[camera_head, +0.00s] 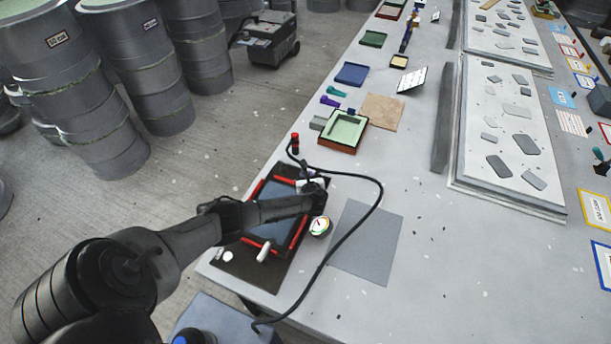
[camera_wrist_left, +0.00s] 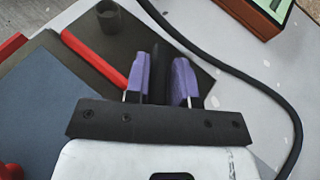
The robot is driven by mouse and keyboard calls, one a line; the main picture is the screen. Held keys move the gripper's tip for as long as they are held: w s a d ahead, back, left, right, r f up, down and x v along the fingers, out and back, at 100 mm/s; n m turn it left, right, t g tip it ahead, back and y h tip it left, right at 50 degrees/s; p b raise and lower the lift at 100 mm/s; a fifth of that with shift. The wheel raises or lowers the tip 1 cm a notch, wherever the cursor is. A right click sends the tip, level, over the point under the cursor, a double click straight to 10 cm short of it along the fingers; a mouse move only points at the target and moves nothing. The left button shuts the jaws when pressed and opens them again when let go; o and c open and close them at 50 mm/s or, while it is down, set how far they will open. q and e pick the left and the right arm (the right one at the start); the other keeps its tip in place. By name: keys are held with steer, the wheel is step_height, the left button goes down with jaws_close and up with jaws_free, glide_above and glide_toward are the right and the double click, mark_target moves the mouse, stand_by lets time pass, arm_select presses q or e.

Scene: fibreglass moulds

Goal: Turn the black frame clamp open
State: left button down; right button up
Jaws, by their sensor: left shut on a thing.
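My left gripper (camera_wrist_left: 160,85) is shut on a narrow black part, which I take to be the black frame clamp (camera_wrist_left: 159,70). The clamp stands between the two purple finger pads, and its lower end is hidden by the gripper body. In the head view my left gripper (camera_head: 309,180) is over the back right corner of the red-barred frame (camera_head: 299,232), where arm and wrist cover most of the clamp. A red bar (camera_wrist_left: 95,58) of the frame ends beside the left finger in the wrist view. My right gripper is not in view.
A black hose (camera_head: 381,190) loops right of the gripper. A round gauge (camera_head: 320,226) sits beside the wrist. A white handle (camera_head: 264,250) lies at the frame's front. A grey sheet (camera_head: 367,243) lies to the right. A green tray (camera_head: 345,128) stands behind. The table's right foreground is clear.

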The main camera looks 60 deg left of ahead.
arm_select(q)
steer(key=shift+w+d+f+n+g+y+b, duration=0.15)
steer(key=shift+n+g+y+b, duration=0.25)
steer(key=shift+n+g, duration=0.65)
steer(key=shift+w+f+n+g+b, duration=0.1)
steer(key=shift+w+n+g+b, duration=0.1)
steer(key=shift+n+g+b, duration=0.65)
steer(key=n+g+b, duration=0.2)
steer(key=b, duration=0.1)
steer(key=n+g+h+b, duration=0.1)
steer(key=n+g+b, duration=0.1)
steer(key=g+b, duration=0.1)
steer(key=n+g+b, duration=0.2)
steer(key=b, duration=0.1)
steer(key=shift+w+a+f, duration=0.1)
steer(key=shift+w+a, duration=0.1)
steer(key=shift+w, duration=0.15)
steer(key=shift+r+n+g+h+b, duration=0.25)
steer(key=shift+n+g+h+b, duration=0.6)
steer(key=shift+b, duration=0.6)
steer(key=shift+a, duration=0.1)
steer(key=c, duration=1.1)
jaws_free()
steer(key=shift+r, duration=0.1)
